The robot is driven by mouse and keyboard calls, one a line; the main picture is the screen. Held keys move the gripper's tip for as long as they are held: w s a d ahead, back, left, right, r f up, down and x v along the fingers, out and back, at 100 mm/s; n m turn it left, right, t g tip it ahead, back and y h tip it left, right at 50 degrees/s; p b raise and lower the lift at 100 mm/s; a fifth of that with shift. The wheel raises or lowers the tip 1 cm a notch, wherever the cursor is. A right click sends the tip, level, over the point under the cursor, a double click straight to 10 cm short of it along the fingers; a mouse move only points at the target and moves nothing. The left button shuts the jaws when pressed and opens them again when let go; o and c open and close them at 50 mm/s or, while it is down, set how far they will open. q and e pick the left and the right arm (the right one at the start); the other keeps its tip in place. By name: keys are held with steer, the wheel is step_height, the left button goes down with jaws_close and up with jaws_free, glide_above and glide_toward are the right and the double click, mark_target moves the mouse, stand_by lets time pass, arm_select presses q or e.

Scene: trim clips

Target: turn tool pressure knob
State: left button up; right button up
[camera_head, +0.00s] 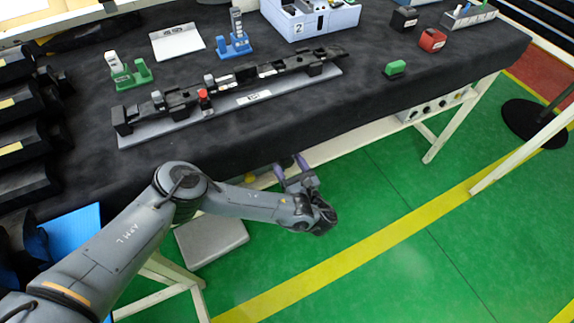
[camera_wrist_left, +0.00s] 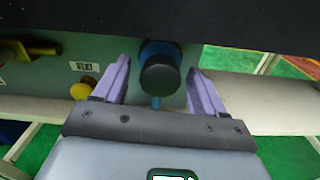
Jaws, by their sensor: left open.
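A round black knob (camera_wrist_left: 160,76) with a blue collar (camera_wrist_left: 158,49) shows in the left wrist view, on a grey-green panel (camera_wrist_left: 105,50) under the table's dark cover. My left gripper (camera_head: 291,165) reaches under the table's front edge in the head view. Its purple fingers are open, and in the left wrist view one finger stands on each side of the knob, with visible gaps. I cannot tell how deep the fingertips reach along the knob. The knob is hidden in the head view. My right gripper is in neither view.
Left of the knob are a yellow knob (camera_wrist_left: 82,88), a label (camera_wrist_left: 84,66) and a brass-coloured fitting (camera_wrist_left: 28,50). The black-covered table (camera_head: 400,110) overhangs the panel. On it lie a long clip fixture (camera_head: 240,92) and a blue-white bin (camera_head: 312,20). Green floor in front is clear.

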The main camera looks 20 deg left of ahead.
arm_select(q)
steer(key=shift+w+a, duration=0.45)
steer(key=c, duration=1)
steer(key=m+p, duration=0.1)
steer(key=p, duration=0.1)
steer(key=shift+r+m+p, duration=0.3)
steer(key=shift+r+p, duration=0.05)
steer(key=shift+c, duration=0.3)
steer(key=shift+m+p, duration=0.3)
steer(key=shift+p, duration=0.05)
steer(key=shift+f+m, duration=0.2)
steer(key=shift+m, duration=0.1)
steer(key=o, duration=1.1)
steer(key=shift+f, duration=0.1)
steer(key=shift+c, duration=0.2)
